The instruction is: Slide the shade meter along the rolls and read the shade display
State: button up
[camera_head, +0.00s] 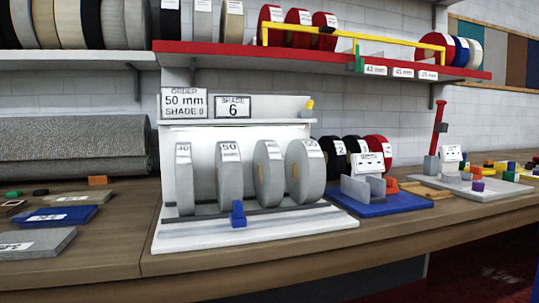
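Several grey binding rolls stand upright in a row on a white stand (280,232). The far-left roll (185,180) has a label I cannot read surely; the second roll (229,175) reads 50. The third roll (268,175) and the right roll (306,170) have labels too small to read. A blue block, seemingly the shade meter (238,214), sits on the dark rail in front of the 50 roll, toward its right side. The order card (185,104) reads 50 mm, SHADE 0. My gripper is not in view.
A blue tray (385,205) with grey plates and black and red rolls stands right of the stand. A red shelf (230,50) with a yellow bar (390,39) overhangs the back. Grey and blue pads (55,217) lie left. The stand's front lip is clear.

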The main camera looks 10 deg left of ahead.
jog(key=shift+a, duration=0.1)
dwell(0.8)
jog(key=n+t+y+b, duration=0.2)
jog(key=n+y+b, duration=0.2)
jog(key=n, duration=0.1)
send_near(238, 203)
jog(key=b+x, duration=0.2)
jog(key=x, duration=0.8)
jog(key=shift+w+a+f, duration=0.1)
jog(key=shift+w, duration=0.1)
